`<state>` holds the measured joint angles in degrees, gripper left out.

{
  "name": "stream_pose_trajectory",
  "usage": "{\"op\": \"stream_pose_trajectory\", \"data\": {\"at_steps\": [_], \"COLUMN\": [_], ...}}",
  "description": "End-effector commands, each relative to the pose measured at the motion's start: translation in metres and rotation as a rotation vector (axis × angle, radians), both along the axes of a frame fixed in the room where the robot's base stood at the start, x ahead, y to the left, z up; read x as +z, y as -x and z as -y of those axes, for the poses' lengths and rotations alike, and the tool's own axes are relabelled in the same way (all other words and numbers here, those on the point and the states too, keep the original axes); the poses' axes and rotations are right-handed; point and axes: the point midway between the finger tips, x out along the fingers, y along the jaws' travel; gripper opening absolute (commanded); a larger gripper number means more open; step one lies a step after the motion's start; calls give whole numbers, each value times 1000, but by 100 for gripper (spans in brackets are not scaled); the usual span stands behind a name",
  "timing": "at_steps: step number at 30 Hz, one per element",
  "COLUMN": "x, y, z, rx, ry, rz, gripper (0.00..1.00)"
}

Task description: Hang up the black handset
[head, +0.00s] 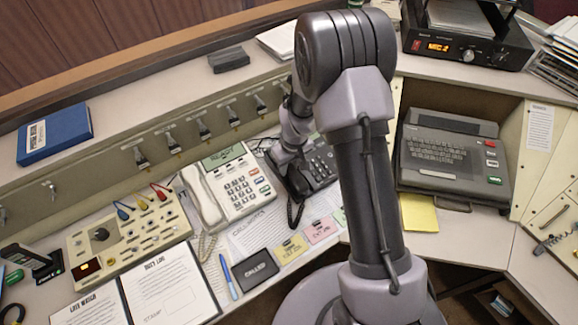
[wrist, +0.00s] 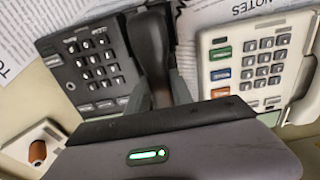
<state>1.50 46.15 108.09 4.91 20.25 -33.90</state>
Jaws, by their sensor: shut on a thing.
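The black handset (wrist: 151,45) lies between the two fingers of my gripper (wrist: 159,88) in the wrist view, and the gripper is shut on it. In the head view the handset (head: 297,185) shows just below my gripper (head: 289,160), along the left side of the black desk phone (head: 320,162). The phone's dark keypad (wrist: 96,68) is left of the handset in the wrist view. My gripper and arm hide the cradle, so I cannot tell whether the handset touches it. A black coiled cord (head: 296,214) hangs at the handset's near end.
A white phone (head: 240,187) with its white handset (head: 201,196) stands close to the left. A keyboard terminal (head: 453,152) is at the right. Papers and coloured notes (head: 320,230) lie in front. A panel with several small switches (head: 204,130) runs behind.

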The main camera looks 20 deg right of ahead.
Motion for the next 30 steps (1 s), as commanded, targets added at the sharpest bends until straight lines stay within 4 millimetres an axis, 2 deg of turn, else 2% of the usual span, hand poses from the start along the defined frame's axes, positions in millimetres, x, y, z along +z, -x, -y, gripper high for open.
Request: {"op": "stream_pose_trajectory", "data": {"at_steps": [23,24,27,30], "x": [-7,-6,-6,-5], "y": [-1,-1,-1,-1], "z": [0,0,0,0], "rx": [0,1,1,1], "ry": [0,0,0,1], "rz": [0,0,0,1], "gripper": [0,33,52,52]}}
